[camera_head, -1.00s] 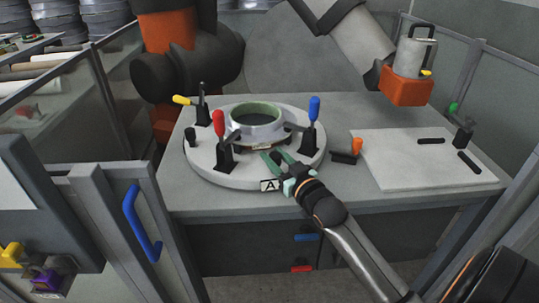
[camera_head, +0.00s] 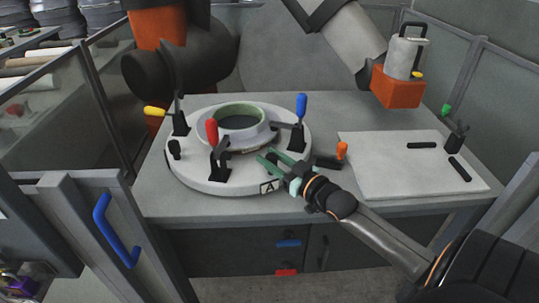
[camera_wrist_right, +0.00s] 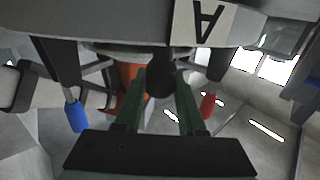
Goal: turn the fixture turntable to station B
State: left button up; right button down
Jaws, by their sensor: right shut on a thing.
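The turntable (camera_head: 196,160) is a round pale disc on the workbench, with a ring-shaped, green-rimmed mould (camera_head: 240,120) in its middle. A plate marked A (camera_head: 268,187) is on its near rim; it shows upside down in the right wrist view (camera_wrist_right: 203,20). Toggle clamps with red (camera_head: 212,132), blue (camera_head: 301,106) and yellow (camera_head: 155,111) handles stand around the mould. My right gripper (camera_head: 264,156) is at the disc's near right. In the right wrist view its green fingers are shut on a dark knob (camera_wrist_right: 160,78); the head view hides this grip. My left gripper is out of view.
A white board (camera_head: 400,170) with black bars lies at right on the bench. An orange-handled clamp (camera_head: 342,150) stands near the disc's right edge. A large robot with an orange block (camera_head: 397,90) looms behind. A fence with a blue handle (camera_head: 115,230) stands at front left.

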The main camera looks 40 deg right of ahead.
jog(key=shift+d+r, duration=0.15)
jog(key=shift+d, duration=0.1)
jog(key=c, duration=0.5)
grip_release()
jog(key=shift+a, duration=0.1)
jog(key=shift+s, duration=0.15)
jog(key=shift+s, duration=0.3)
jog(key=s+d, duration=0.1)
jog(key=s, duration=1)
jog(key=shift+s+p, duration=0.3)
jog(key=shift+p, duration=0.15)
jog(key=shift+d, duration=0.1)
